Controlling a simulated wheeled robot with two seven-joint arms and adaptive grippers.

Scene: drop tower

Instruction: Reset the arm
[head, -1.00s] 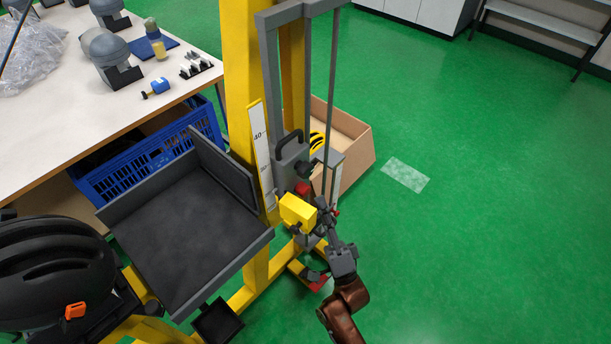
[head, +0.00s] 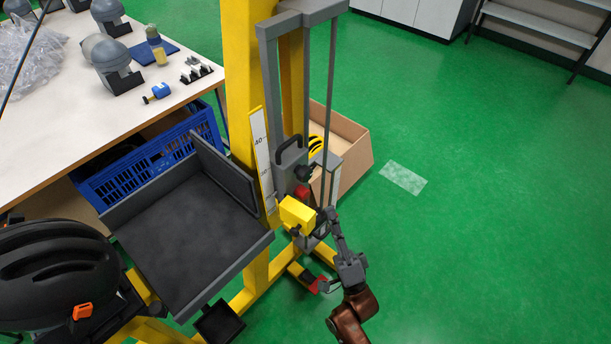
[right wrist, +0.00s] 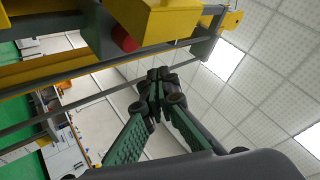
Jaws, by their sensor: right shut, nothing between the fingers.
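My right gripper (head: 332,216) is beside the drop tower, just right of its yellow box (head: 297,213), with a small gap between them. Its fingers are shut and empty, and their tips meet in the right wrist view (right wrist: 158,82). The yellow box shows at the top of the right wrist view (right wrist: 158,18), with a red knob (right wrist: 124,38) on its side. In the head view, a red part (head: 302,192) sits just above the box. A grey carriage (head: 291,168) with a black handle is on the rails above. My left gripper is not in view.
The yellow tower post (head: 242,70) and grey rail (head: 328,110) stand close to my right arm. A grey tray (head: 190,240) and a black helmet (head: 55,275) are at the left. A cardboard box (head: 352,155) lies behind the rails. Green floor at the right is clear.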

